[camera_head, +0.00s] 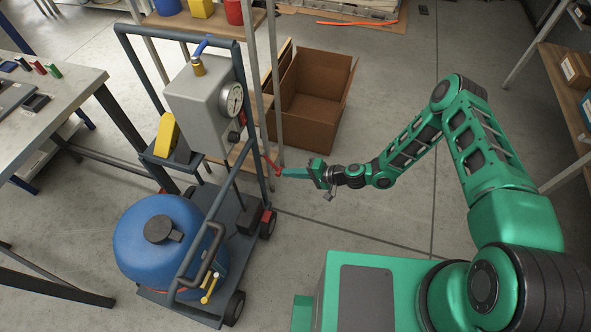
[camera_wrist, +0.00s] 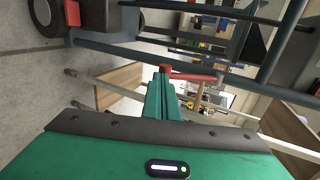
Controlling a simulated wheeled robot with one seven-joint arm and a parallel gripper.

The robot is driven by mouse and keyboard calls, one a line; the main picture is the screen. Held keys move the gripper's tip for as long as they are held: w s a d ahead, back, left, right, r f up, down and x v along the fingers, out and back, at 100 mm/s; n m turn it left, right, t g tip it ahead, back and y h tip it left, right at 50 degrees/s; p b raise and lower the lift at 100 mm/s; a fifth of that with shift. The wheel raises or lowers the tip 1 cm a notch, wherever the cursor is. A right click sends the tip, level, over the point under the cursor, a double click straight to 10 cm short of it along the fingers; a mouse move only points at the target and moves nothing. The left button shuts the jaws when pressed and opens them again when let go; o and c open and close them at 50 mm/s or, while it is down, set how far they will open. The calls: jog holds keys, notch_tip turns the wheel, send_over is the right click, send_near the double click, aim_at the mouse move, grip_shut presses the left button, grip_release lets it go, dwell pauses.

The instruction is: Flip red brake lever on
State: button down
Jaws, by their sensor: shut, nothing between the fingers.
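The red brake lever (camera_head: 271,164) is a thin red bar on the right side of the wheeled cart (camera_head: 232,190), beside its frame posts. In the wrist view the lever (camera_wrist: 192,77) lies nearly level across the picture, with a thicker red end at its left. My gripper (camera_head: 284,173) is shut and empty, its green fingertips at the lever's outer end. In the wrist view the fingertips (camera_wrist: 160,80) are right at that thicker end. I cannot tell whether they touch it. The lever's mount is partly hidden behind the frame.
The cart carries a grey box with a gauge (camera_head: 232,100) and a blue tank (camera_head: 158,240). An open cardboard box (camera_head: 312,105) stands on the floor behind my gripper. A workbench (camera_head: 50,110) is at the left, and shelves (camera_head: 560,90) at the right.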

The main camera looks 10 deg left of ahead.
jog(key=a+f, duration=0.3)
jog(key=shift+w+a, duration=0.35)
jog(key=shift+x, duration=1.4)
jog(key=shift+d, duration=0.15)
jog(key=s+d+f, duration=0.1)
jog(key=s+d, duration=0.1)
jog(key=d, duration=1.1)
jog(key=shift+s+d, duration=0.25)
jog(key=shift+s, duration=0.05)
jog(key=shift+f, duration=0.1)
